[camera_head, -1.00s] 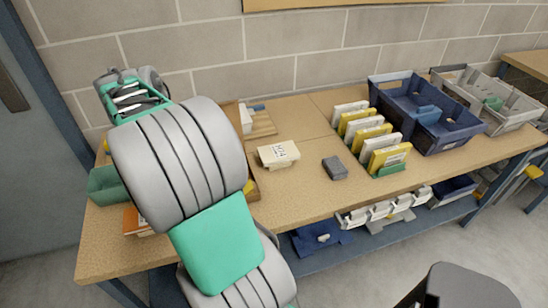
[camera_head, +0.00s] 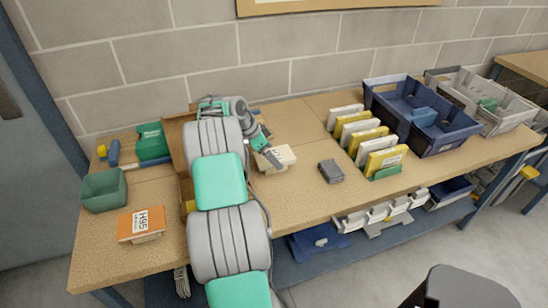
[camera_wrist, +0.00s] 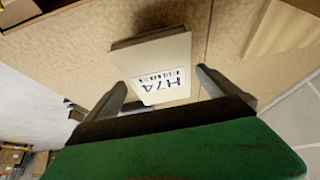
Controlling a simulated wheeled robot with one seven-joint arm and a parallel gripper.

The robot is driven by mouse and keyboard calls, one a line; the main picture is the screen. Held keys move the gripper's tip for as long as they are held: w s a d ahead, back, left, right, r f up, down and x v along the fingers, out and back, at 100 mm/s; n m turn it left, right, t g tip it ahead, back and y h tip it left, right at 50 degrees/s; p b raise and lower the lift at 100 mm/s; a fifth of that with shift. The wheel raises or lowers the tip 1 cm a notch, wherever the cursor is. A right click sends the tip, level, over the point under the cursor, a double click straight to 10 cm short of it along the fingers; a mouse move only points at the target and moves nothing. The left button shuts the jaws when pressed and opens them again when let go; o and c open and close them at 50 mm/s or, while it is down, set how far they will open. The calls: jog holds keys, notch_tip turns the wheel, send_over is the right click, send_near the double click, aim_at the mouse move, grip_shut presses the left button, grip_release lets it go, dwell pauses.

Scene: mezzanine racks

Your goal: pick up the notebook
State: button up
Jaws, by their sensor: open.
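A cream, book-like block (camera_head: 283,154) with a white label lies on the wooden bench, left of centre; I take it for the notebook. In the wrist view the notebook (camera_wrist: 160,55) shows its label, which reads H7A. My gripper (camera_head: 268,157) is at the left side of it in the head view and covers part of it. In the wrist view the fingers of my gripper (camera_wrist: 163,84) are spread, with the notebook's labelled end between and beyond their tips. No finger clearly touches it.
An orange book (camera_head: 141,224) labelled H95 and a green bin (camera_head: 104,191) stand at the left. A dark grey box (camera_head: 331,171) lies right of the notebook. A row of yellow and white items (camera_head: 380,158) and a blue crate (camera_head: 450,133) stand farther right.

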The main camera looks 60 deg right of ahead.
jog(key=shift+c, duration=0.4)
jog(key=c, duration=1.4)
